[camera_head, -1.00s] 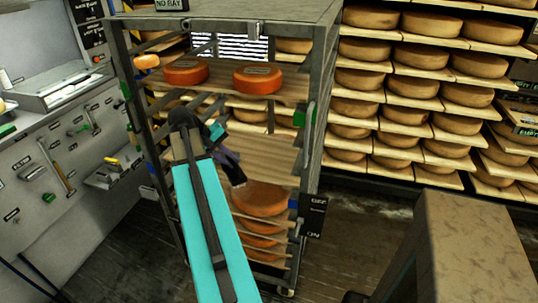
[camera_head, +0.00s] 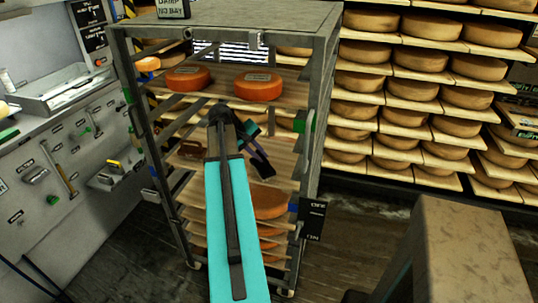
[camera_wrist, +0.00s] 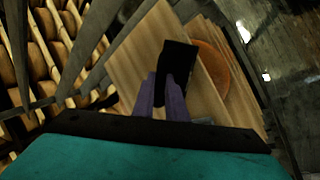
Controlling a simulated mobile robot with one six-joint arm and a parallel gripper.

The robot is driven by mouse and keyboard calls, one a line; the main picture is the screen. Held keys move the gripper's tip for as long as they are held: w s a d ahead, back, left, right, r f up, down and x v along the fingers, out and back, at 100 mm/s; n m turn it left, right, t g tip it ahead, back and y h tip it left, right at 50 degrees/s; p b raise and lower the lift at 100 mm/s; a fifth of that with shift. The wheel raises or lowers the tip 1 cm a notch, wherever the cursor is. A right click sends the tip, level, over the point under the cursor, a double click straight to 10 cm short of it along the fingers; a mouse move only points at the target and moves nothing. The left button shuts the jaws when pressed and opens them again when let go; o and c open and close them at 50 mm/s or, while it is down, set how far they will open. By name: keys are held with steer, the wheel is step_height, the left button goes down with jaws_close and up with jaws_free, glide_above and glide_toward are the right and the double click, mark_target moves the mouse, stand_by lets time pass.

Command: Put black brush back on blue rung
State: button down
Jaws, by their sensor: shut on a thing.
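My gripper (camera_wrist: 165,95) has purple fingers shut on a black block-like thing, which I take for the black brush (camera_wrist: 179,58). In the wrist view the brush is over a pale wooden shelf board, and I cannot tell whether it touches. In the head view my gripper (camera_head: 256,155) reaches into the middle of the rack, and the arm hides part of the shelves. A small blue mark (camera_head: 292,207) shows on the rack's right front post, and another (camera_head: 151,171) by the left post. I cannot tell which one is the blue rung.
The grey metal rack (camera_head: 318,90) has two orange cheese wheels (camera_head: 187,77) on its upper board and another wheel (camera_head: 270,201) lower down. A brown thing (camera_head: 191,150) lies on the middle left. A black switch sign (camera_head: 312,219) hangs at the right post. A brown block-like surface (camera_head: 465,235) stands front right.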

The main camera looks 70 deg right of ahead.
mark_target(259, 166)
steer(key=shift+s+d, duration=0.1)
steer(key=shift+s+d, duration=0.2)
steer(key=shift+d, duration=0.05)
steer(key=shift+s+d+f+p, duration=0.4)
steer(key=shift+s+d, duration=0.15)
steer(key=shift+d, duration=0.05)
steer(key=shift+s+d+f+p, duration=0.35)
steer(key=shift+s+d+p, duration=0.05)
steer(key=shift+s+d, duration=0.15)
steer(key=shift+w+f, duration=0.1)
steer(key=shift+f, duration=0.05)
steer(key=c, duration=1.8)
jaws_free()
steer(key=shift+o, duration=0.2)
steer(key=shift+r, duration=0.2)
steer(key=b+v, duration=0.1)
steer(key=v, duration=0.6)
steer(key=shift+r+b, duration=0.2)
steer(key=shift+b, duration=0.1)
